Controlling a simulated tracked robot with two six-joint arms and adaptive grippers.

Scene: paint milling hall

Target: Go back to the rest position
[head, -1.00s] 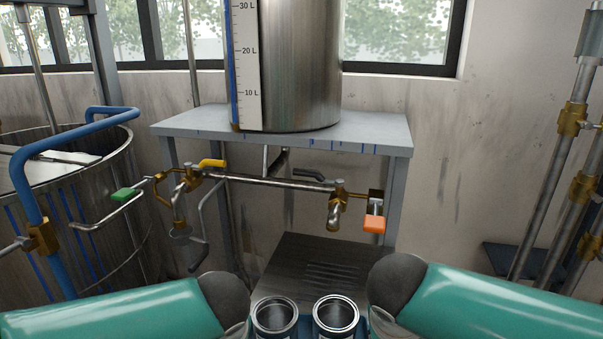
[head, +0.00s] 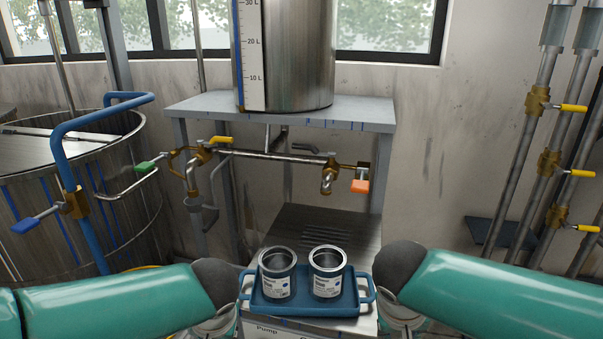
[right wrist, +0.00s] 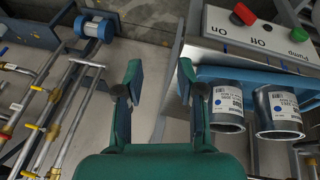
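A blue tray (head: 310,308) rests on the pump unit (head: 268,328) in the head view. Two open metal cans, the left one (head: 277,275) and the right one (head: 327,273), stand upright in it. My right gripper (head: 403,325) is just right of the tray, apart from its handle. In the right wrist view the right gripper (right wrist: 158,72) has its fingers spread with nothing between them; the tray (right wrist: 230,74) and cans lie right of it. My left gripper (head: 212,326) is left of the tray, partly cut off at the bottom; its fingers are unclear.
A steel tank (head: 285,60) stands on a grey table (head: 290,112) behind, with valved pipes beneath. A large vat (head: 120,185) with a blue pipe is at left. Pipes with yellow valves (head: 575,173) stand at right.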

